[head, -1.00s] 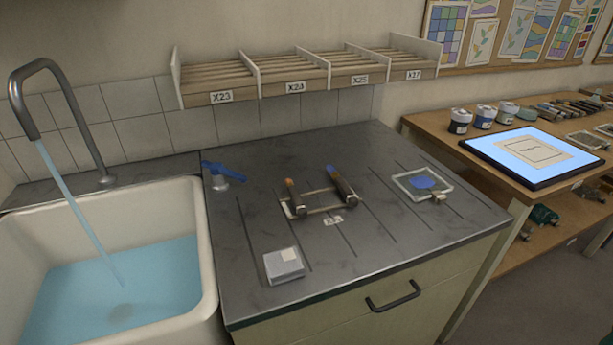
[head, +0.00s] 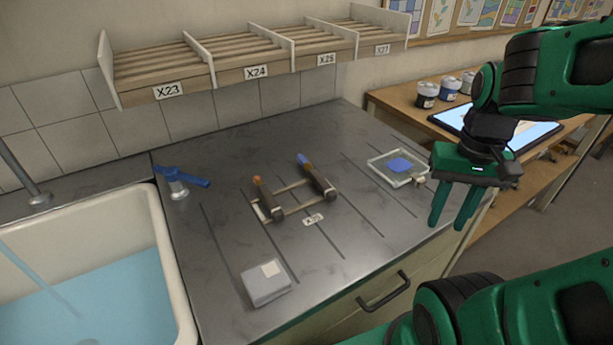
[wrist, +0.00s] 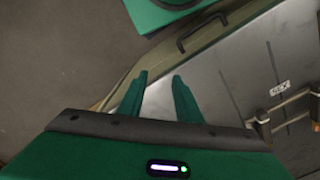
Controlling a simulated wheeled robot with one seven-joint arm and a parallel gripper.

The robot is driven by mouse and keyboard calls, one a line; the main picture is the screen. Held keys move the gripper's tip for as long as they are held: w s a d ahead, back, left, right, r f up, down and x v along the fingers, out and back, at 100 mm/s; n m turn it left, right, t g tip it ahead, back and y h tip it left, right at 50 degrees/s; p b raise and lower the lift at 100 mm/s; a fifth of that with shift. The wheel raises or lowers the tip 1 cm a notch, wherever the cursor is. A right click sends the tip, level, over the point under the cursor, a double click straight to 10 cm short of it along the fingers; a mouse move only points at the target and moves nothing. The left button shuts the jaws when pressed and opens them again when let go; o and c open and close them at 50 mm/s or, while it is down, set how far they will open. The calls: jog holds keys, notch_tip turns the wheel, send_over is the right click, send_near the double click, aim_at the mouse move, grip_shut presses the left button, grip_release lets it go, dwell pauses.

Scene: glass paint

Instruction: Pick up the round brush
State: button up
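Two brushes with dark bodies rest on a small rack (head: 288,211) in the middle of the grey counter. The left brush (head: 268,203) has an orange tip and the right brush (head: 318,178) has a blue tip. I cannot tell from their shape which is the round one. My green gripper (head: 449,223) is open and empty, high to the right of the rack near the counter's right front edge. In the wrist view its fingers (wrist: 160,76) are apart with nothing between them, and part of the rack (wrist: 290,124) shows at the right.
A pale box (head: 265,284) lies at the counter's front left. A glass dish with blue paint (head: 400,166) lies at the right. A labelled shelf (head: 255,75) hangs behind.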

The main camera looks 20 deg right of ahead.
jog(key=shift+o, duration=1)
jog(key=shift+d, duration=0.15)
notch_tip(320, 180, up, 8)
jog(key=n, duration=0.8)
send_over(316, 173)
notch_tip(316, 173, down, 10)
jog(key=shift+s+f, duration=0.1)
jog(key=shift+s, duration=0.05)
grip_shut()
